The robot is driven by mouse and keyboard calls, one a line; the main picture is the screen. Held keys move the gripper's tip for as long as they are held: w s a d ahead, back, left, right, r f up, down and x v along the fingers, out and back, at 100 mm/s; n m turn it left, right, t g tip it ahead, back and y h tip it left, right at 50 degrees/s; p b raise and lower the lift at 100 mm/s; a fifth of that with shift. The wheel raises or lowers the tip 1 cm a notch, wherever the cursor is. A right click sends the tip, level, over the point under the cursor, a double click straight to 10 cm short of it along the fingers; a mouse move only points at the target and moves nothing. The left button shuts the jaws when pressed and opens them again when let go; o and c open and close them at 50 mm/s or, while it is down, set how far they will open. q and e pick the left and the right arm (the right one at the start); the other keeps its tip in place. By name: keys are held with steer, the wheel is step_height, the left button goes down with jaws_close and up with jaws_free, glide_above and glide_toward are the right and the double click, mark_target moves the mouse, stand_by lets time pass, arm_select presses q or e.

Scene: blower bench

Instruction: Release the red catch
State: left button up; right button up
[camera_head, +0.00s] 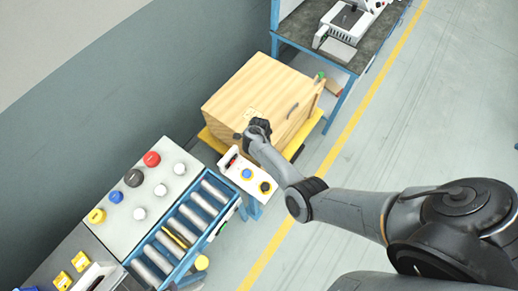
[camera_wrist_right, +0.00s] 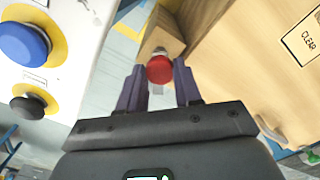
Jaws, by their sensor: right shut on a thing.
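The red catch (camera_wrist_right: 159,69) is a round red knob in front of a small wooden block (camera_wrist_right: 163,32) at the edge of the wooden box, in the right wrist view. My right gripper (camera_wrist_right: 158,84) has its two dark fingers on either side of the knob and is shut on it. In the head view my right gripper (camera_head: 258,127) is at the near corner of the wooden box (camera_head: 255,88), and it hides the catch there. My left gripper is in neither view.
A white control box (camera_head: 238,181) with blue and black buttons stands close beside my right gripper. A roller conveyor (camera_head: 207,204) and a panel of coloured knobs (camera_head: 122,217) are at lower left. A blue-framed bench (camera_head: 343,92) is behind. Open floor lies right.

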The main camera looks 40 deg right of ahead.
steer(key=m, duration=0.2)
steer(key=shift+a+m+b, duration=0.1)
steer(key=shift+m+b, duration=0.2)
steer(key=shift+b, duration=0.05)
steer(key=shift+m+b, duration=0.5)
steer(key=shift+m, duration=1)
steer(key=o, duration=1)
steer(key=shift+o, duration=0.2)
